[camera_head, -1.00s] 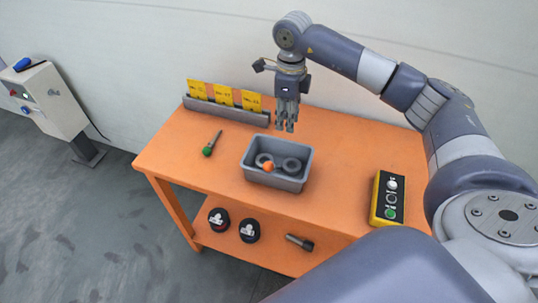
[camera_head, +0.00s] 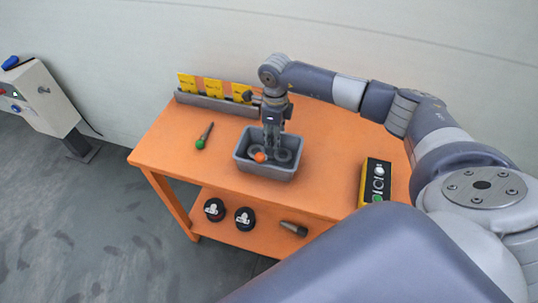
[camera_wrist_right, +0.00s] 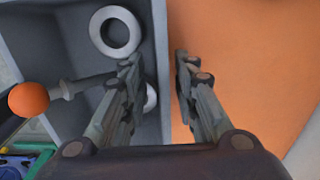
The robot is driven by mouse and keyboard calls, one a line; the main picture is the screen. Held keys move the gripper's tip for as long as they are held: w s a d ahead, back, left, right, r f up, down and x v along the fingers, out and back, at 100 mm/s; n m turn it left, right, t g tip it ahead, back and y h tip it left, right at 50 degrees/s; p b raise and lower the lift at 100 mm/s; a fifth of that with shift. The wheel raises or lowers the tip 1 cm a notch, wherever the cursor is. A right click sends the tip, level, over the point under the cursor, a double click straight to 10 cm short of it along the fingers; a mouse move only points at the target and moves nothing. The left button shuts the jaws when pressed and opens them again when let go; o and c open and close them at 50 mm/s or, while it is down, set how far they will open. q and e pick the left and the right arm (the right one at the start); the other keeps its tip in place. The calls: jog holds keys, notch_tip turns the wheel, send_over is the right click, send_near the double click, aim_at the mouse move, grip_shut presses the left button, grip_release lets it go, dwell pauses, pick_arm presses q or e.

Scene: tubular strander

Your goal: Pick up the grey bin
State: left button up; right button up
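The grey bin (camera_head: 265,174) stands on the orange table in the head view. It holds grey rings and a dark rod with an orange ball end (camera_head: 260,157). My right gripper (camera_head: 272,152) points down at the bin's back wall. In the right wrist view, the gripper (camera_wrist_right: 157,60) is open, with one finger over the inside of the bin (camera_wrist_right: 70,28) and the other outside above the table. The bin's wall lies between the fingers, and I see a gap on the outer side. My left gripper is out of view.
A rack with yellow cards (camera_head: 217,104) stands behind the bin. A green-ended tool (camera_head: 203,138) lies to its left, and a yellow-black button box (camera_head: 375,183) stands to its right. Two dark round items and a dark tool (camera_head: 293,229) lie on the lower shelf.

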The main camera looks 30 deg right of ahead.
grip_shut()
jog(key=shift+r, duration=0.15)
